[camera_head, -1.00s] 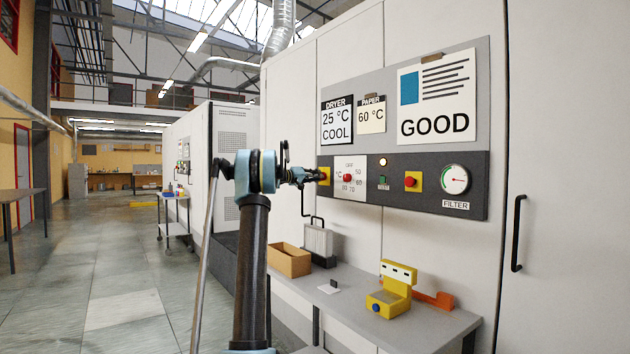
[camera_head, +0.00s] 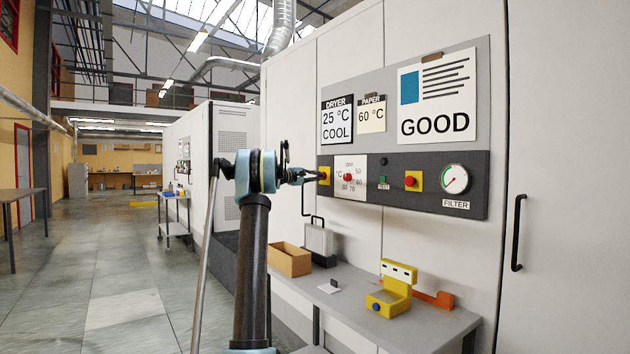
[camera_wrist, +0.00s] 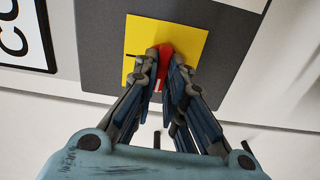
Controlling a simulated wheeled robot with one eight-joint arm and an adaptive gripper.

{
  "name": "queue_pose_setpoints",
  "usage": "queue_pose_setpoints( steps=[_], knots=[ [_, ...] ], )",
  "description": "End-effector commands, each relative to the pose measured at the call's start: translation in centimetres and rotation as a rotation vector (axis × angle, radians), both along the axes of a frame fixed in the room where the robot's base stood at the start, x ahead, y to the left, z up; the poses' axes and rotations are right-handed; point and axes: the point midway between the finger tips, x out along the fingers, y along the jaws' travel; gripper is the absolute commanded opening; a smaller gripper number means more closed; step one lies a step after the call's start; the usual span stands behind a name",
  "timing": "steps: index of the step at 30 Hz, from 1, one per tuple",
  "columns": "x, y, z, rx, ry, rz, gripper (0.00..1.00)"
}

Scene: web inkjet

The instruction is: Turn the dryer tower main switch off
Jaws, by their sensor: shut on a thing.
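The dryer tower main switch is a red handle (camera_wrist: 166,50) on a yellow plate (camera_wrist: 196,44), set in the dark grey control strip. In the head view the switch plate (camera_head: 325,174) is at the left end of that strip, partly covered by my gripper (camera_head: 318,176). In the wrist view my gripper (camera_wrist: 166,62) is shut on the red handle, one finger on each side of it. The fingers hide part of the handle, so its exact angle is hard to tell.
Right of the switch are a temperature dial (camera_head: 348,176), a small dark lamp (camera_head: 383,162), a green button (camera_head: 384,180), a red button on yellow (camera_head: 413,181) and a filter gauge (camera_head: 454,179). Below, a shelf (camera_head: 345,312) holds a cardboard box (camera_head: 289,259) and a yellow device (camera_head: 396,288).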

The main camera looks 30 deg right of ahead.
Motion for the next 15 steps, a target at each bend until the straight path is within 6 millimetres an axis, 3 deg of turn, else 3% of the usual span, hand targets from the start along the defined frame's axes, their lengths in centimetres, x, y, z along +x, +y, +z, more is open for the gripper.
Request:
queue_pose_setpoints(
  steps=[15],
  knots=[
    [0.39,0.32,-0.20,-0.002,0.059,0.008,0.00]
  ],
)
